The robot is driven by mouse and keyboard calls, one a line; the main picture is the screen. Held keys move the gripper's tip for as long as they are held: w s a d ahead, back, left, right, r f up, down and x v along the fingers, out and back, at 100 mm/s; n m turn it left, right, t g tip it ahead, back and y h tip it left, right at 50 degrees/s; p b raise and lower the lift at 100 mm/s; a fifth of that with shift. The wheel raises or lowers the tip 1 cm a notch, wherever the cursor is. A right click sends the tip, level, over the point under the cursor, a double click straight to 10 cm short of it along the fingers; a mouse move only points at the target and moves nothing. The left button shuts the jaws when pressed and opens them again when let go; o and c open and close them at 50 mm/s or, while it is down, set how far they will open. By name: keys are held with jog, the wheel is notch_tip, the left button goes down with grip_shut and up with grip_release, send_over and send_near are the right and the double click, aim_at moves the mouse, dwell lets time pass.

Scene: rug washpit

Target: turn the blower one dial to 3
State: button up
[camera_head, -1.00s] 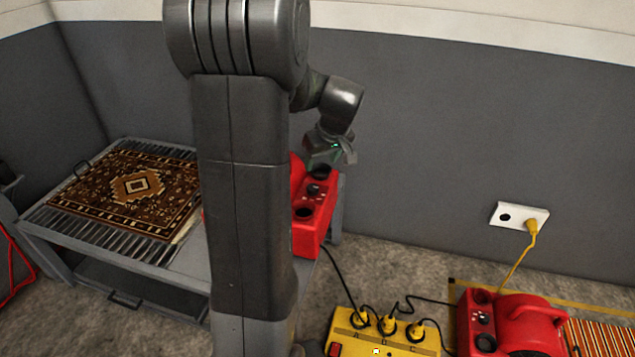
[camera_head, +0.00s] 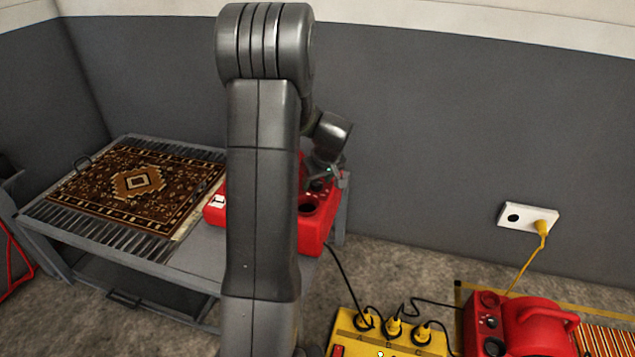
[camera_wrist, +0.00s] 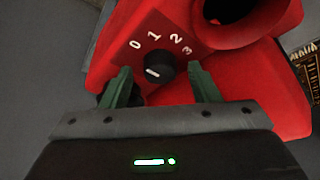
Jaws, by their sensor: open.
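A red blower (camera_head: 318,228) stands on the right end of the grey table, partly hidden behind my arm. In the wrist view its red face (camera_wrist: 172,22) carries a black dial (camera_wrist: 160,66) with a white mark and the numbers 0, 1, 2, 3 around it. I cannot tell surely which number the mark points to. My gripper (camera_wrist: 159,70) is open, with one green finger on each side of the dial; contact is not clear. In the head view my gripper (camera_head: 322,177) is at the blower's top.
A patterned rug (camera_head: 135,185) lies on the slatted table (camera_head: 190,262). A wall socket (camera_head: 515,216) holds a yellow plug.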

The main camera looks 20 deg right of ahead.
jog(key=c, duration=1)
jog(key=shift+o, duration=0.2)
